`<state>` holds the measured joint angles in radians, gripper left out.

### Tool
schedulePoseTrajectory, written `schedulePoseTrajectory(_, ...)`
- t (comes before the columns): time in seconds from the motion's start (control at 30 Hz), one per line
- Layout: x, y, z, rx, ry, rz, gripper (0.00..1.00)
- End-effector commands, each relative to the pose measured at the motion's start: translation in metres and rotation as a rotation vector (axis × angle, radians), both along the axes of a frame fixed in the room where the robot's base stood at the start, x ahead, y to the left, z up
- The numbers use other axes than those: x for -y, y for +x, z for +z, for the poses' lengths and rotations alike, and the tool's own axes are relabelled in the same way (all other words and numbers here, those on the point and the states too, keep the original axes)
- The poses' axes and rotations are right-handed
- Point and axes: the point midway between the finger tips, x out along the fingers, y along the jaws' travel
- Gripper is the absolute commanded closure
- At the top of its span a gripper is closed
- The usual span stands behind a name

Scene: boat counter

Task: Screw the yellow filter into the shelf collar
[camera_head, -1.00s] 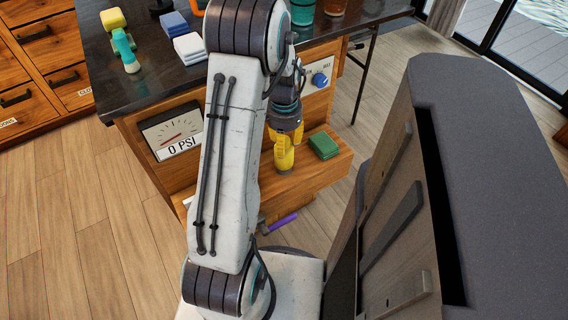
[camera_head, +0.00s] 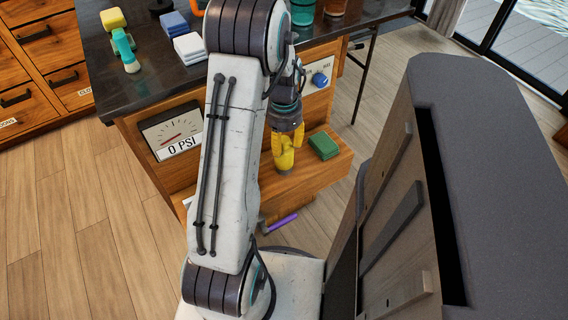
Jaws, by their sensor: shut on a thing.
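The yellow filter (camera_head: 284,162) stands upright over the low wooden shelf at the front of the counter, partly covered by my gripper. My gripper (camera_head: 286,146) points down from above and is shut on the filter. The shelf collar cannot be made out; the filter, gripper and arm cover that spot. I cannot tell how deep the filter sits in it.
A green block (camera_head: 324,145) lies on the shelf right of the filter. A gauge reading 0 PSI (camera_head: 173,133) and a blue knob (camera_head: 320,79) are on the counter front. A purple-handled lever (camera_head: 282,222) sticks out below the shelf. Sponges and cloths lie on the counter top.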

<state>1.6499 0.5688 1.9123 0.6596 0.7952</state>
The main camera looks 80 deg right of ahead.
Motion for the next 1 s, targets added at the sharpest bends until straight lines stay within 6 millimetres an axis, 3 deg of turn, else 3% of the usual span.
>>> schedulePoseTrajectory(0.07, -0.0039, 0.0004, -0.0044, 0.001, 0.014, 0.001, 0.76)
schedulePoseTrajectory(0.1, -0.0039, 0.0004, -0.0044, 0.001, 0.014, 0.001, 0.53)
schedulePoseTrajectory(0.23, -0.0032, 0.0004, -0.0036, 0.001, 0.011, 0.002, 0.42)
schedulePoseTrajectory(1.0, -0.0003, 0.0, -0.0004, 0.0, 0.001, 0.155, 0.42)
